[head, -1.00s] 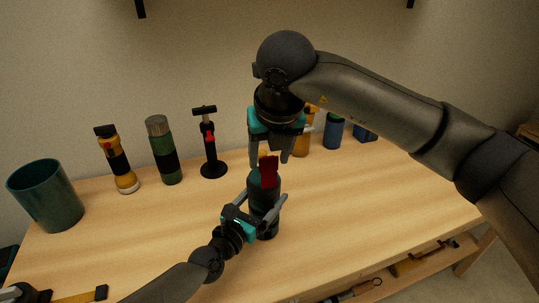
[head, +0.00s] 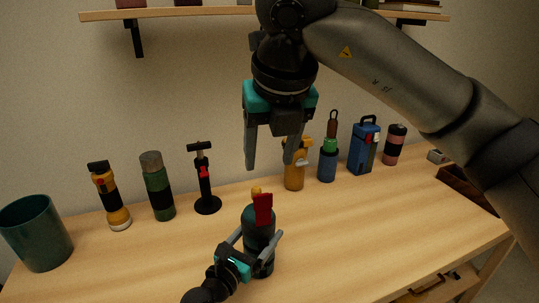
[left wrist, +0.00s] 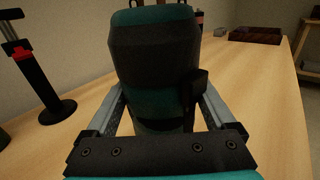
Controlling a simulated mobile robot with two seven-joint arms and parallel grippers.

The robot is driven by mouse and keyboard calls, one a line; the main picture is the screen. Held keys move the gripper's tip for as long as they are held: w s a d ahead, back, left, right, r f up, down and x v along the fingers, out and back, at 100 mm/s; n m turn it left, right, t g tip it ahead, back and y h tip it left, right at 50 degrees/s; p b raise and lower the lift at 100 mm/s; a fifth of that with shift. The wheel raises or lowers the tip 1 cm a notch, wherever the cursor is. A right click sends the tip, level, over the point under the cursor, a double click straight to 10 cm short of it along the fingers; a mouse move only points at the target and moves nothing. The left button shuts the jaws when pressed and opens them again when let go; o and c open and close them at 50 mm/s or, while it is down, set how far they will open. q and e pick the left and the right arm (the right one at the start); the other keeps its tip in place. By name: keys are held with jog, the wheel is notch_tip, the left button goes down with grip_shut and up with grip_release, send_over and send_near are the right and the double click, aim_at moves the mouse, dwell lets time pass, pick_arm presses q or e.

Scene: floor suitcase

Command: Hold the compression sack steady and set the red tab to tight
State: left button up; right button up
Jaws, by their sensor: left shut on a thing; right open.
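The compression sack (head: 257,243) is a dark teal and black cylinder standing upright near the table's front. Its red tab (head: 263,208) sticks up at the top, with a small yellow piece behind it. My left gripper (head: 254,246) is shut on the sack, one finger on each side. In the left wrist view the sack (left wrist: 155,65) fills the middle between the fingers, and the red tab is out of view there. My right gripper (head: 270,160) is open and empty, pointing down above the sack, clear of the red tab.
Along the back stand a teal bin (head: 38,235), a yellow flashlight (head: 111,195), a green bottle (head: 158,187), a black stand with a red part (head: 205,185), a yellow bottle (head: 294,172), a blue bottle (head: 327,163) and a blue case (head: 363,147). The tabletop right of the sack is clear.

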pick_arm(q)
jog(key=shift+f, duration=0.15)
jog(key=o, duration=1.4)
jog(key=shift+d, duration=0.1)
jog(key=shift+s, duration=0.1)
